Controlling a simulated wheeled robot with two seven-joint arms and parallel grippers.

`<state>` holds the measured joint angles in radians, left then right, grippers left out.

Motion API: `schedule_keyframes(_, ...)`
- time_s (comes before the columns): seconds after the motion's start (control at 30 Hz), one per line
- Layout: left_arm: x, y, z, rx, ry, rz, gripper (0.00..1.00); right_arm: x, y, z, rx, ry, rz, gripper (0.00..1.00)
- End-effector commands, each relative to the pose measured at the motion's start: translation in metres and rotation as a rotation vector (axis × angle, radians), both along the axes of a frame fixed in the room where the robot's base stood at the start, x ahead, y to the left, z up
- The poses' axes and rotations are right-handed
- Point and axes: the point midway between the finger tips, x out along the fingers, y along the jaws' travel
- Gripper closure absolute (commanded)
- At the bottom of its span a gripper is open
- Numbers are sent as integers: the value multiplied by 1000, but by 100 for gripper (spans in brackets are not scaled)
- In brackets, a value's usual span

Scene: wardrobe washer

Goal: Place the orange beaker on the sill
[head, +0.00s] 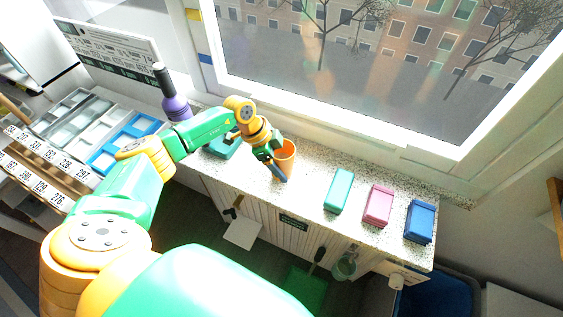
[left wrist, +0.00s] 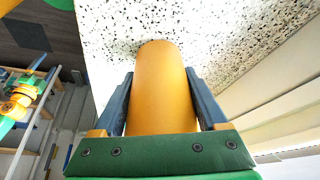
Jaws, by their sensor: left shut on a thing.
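The orange beaker (head: 287,153) is at the speckled sill (head: 311,181) below the window in the head view. My left gripper (head: 281,172) is shut on it. In the left wrist view the beaker (left wrist: 162,85) stands between the two blue fingers (left wrist: 162,104), with the speckled sill surface (left wrist: 215,35) just beyond its far end. I cannot tell whether the beaker touches the sill. My right gripper is not in view.
A green box (head: 338,190), a pink box (head: 378,205) and a blue box (head: 419,221) sit on the sill to the right. A teal item (head: 222,147) and a purple bottle (head: 175,100) are to the left. Sill between beaker and green box is clear.

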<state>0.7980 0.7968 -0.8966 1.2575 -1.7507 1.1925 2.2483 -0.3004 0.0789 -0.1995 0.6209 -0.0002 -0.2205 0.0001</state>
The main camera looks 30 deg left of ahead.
Motion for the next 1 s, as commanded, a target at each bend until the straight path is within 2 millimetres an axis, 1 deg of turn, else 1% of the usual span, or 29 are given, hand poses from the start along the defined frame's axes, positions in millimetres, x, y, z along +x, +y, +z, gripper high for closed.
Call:
schedule_keyframes(0.03,0,0,-2,0,0,0,80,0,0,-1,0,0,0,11)
schedule_keyframes(0.07,0,0,-2,0,0,0,19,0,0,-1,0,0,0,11)
schedule_keyframes(0.1,0,0,-2,0,0,0,9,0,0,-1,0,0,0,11)
schedule_keyframes(0.13,0,0,-1,0,0,0,1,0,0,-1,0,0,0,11)
schedule_keyframes(0.37,0,0,-1,0,0,1,0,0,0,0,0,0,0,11)
schedule_keyframes(0.47,-1,2,5,-1,0,0,0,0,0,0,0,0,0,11)
schedule_keyframes(0.57,-4,10,21,2,-2,1,0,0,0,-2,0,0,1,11)
schedule_keyframes(0.8,-14,31,73,2,-4,2,0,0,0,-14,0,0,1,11)
schedule_keyframes(0.9,-18,37,90,2,-4,1,0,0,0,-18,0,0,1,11)
schedule_keyframes(1.0,-20,42,103,0,-2,1,0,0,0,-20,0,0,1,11)
